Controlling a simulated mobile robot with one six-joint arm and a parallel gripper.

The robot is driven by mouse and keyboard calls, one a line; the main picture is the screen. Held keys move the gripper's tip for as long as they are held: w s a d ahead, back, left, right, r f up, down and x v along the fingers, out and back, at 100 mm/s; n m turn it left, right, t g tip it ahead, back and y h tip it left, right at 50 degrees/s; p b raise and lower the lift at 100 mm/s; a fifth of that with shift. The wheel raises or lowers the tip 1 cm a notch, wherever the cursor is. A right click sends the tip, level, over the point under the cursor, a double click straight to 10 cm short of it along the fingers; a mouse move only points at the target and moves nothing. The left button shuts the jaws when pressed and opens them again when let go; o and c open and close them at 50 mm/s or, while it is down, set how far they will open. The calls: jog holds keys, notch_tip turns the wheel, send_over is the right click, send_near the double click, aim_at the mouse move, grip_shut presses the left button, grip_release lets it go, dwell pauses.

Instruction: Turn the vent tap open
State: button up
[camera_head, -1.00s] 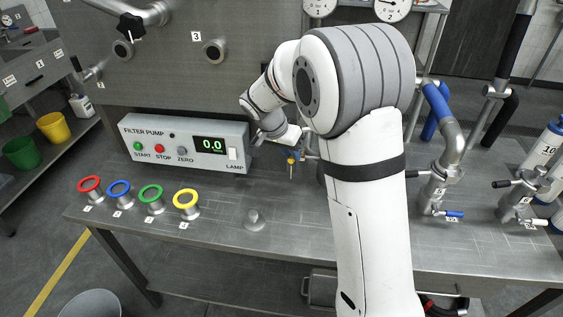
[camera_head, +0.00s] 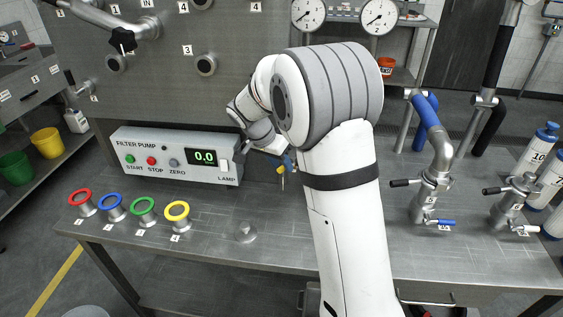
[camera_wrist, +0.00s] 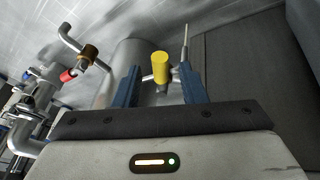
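A small tap with a yellow cylindrical knob (camera_wrist: 161,67) shows in the wrist view, with a thin metal stem beside it; I take it for the vent tap. My gripper (camera_wrist: 160,88) has two blue fingers spread apart, one on each side of the yellow knob, with gaps between knob and fingers. I cannot tell how deep the knob lies between the fingertips. In the head view my gripper (camera_head: 286,163) is small, right of the filter pump box, and the yellow knob (camera_head: 281,169) shows just at its fingertips. My arm hides part of this area.
The filter pump box (camera_head: 178,157) stands close left of my gripper. Coloured rings (camera_head: 143,206) on posts line the bench front. Pipe valves with blue and white handles (camera_head: 430,195) stand right of my arm. Pipework with a red part (camera_wrist: 68,75) shows left in the wrist view.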

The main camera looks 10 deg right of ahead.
jog(key=shift+r, duration=0.1)
jog(key=v, duration=0.7)
jog(key=shift+a+r, duration=0.2)
jog(key=shift+r, duration=0.05)
jog(key=shift+c, duration=0.6)
